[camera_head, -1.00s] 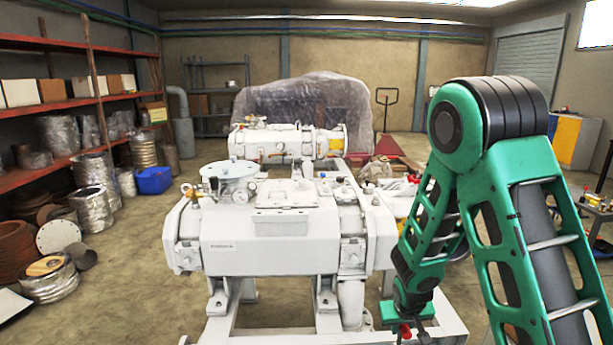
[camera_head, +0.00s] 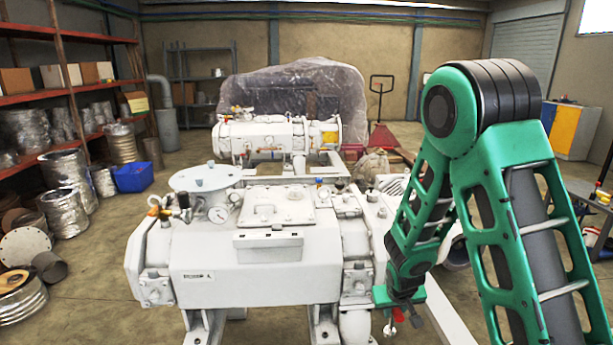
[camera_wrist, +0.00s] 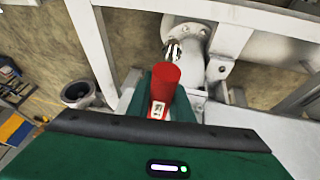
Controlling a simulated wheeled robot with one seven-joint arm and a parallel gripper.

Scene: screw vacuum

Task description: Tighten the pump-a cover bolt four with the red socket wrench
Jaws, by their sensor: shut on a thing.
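In the wrist view, my gripper (camera_wrist: 172,108) is shut on the red socket wrench (camera_wrist: 165,84). The wrench's shiny metal socket end (camera_wrist: 174,52) points away from me, near a white flange on the frame below. In the head view, my gripper (camera_head: 396,300) hangs at the right end of the white pump (camera_head: 255,262), and a bit of red shows under it. The pump has a bolted rectangular cover (camera_head: 277,205) on top. The gripper is apart from that cover. I cannot tell which bolt is bolt four.
A second white pump (camera_head: 277,137) stands behind. Red shelves with rolls line the left wall, with a blue bin (camera_head: 133,177) on the floor. A cart with tools (camera_head: 590,200) stands at the right.

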